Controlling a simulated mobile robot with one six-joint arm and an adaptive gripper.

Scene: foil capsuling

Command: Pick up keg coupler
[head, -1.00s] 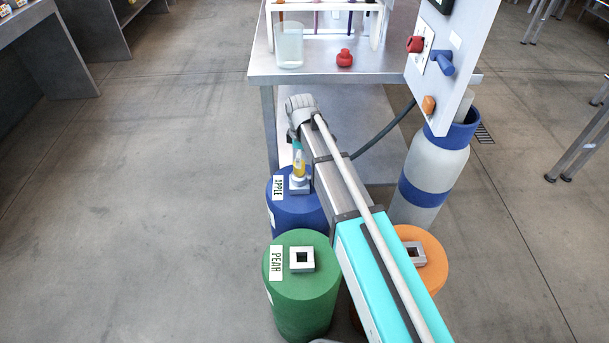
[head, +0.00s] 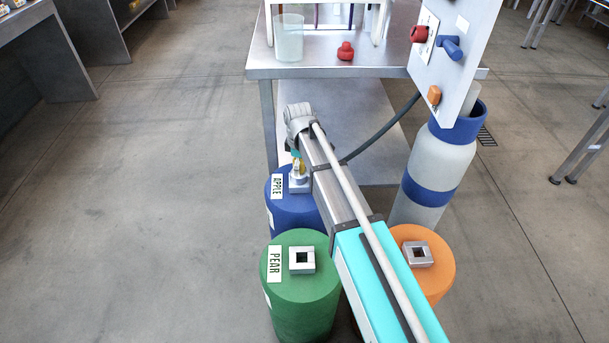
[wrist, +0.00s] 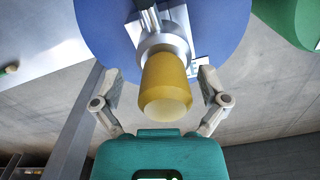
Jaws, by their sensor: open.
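The keg coupler, with a yellow cup-shaped top (wrist: 165,82) and a silver base, stands on the blue APPLE keg (wrist: 222,25). In the head view the coupler (head: 299,170) is small and partly covered by my arm's end. My gripper (wrist: 160,88) is open, with one grey finger on each side of the yellow top. Gaps show between the fingers and the coupler in the wrist view, so nothing is held. In the head view the gripper is mostly hidden behind my arm.
A green PEAR keg (head: 285,262) and an orange keg (head: 435,272) stand nearer, each with a square silver fitting. A grey cylinder with blue bands (head: 440,160) is at right. A metal table (head: 310,68) with glassware and a red knob (head: 345,52) lies behind.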

